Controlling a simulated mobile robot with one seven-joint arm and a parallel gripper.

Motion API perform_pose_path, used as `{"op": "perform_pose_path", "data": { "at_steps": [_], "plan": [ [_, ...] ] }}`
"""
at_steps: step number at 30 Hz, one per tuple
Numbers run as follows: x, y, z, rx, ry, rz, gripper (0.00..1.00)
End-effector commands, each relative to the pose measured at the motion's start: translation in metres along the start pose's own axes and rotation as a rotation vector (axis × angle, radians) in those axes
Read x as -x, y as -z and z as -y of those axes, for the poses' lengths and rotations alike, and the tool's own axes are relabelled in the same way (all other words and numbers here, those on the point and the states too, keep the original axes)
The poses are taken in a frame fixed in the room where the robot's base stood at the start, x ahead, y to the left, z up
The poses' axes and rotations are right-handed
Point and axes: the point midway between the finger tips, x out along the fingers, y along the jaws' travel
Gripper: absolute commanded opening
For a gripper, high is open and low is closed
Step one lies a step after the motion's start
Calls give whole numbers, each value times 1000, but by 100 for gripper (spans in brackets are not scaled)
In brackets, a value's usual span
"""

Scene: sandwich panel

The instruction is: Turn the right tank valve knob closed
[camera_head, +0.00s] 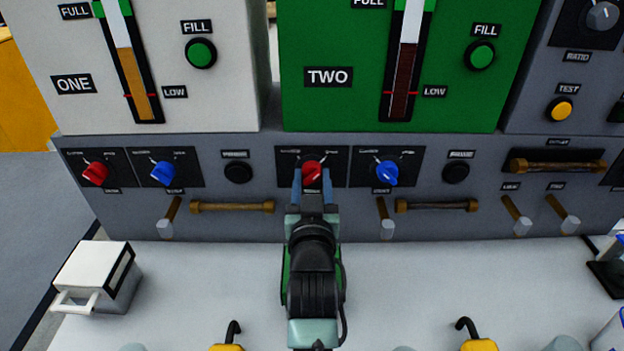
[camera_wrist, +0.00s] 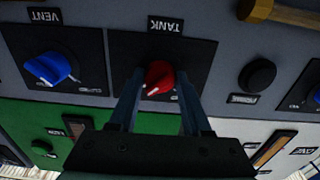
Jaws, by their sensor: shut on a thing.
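The right tank valve knob (camera_head: 311,168) is red and sits on a black plate under the green tank panel marked TWO. In the wrist view, which is upside down, the red knob (camera_wrist: 158,74) sits under the label TANK, with a white mark toward its lower left. My gripper (camera_head: 312,184) reaches up to the knob from below. In the wrist view, the two fingers of my gripper (camera_wrist: 160,88) stand on either side of the knob and are shut on it. The fingers hide part of the knob's plate and its lower markings.
A blue VENT knob (camera_head: 386,173) is close on the right, and a black button (camera_head: 238,172) on the left. Another red knob (camera_head: 95,173) and blue knob (camera_head: 163,173) sit under panel ONE. Bar handles (camera_head: 436,206) and levers jut out below. A white box (camera_head: 97,272) stands left.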

Motion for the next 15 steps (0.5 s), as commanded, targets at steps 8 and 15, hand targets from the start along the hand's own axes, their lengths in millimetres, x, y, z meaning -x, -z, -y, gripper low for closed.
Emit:
{"op": "perform_pose_path", "data": {
  "at_steps": [8, 15],
  "plan": [
    [0, 0, -1, 125, -1, 0, 0],
    [0, 1, -2, 331, -2, 0, 0]
  ]
}}
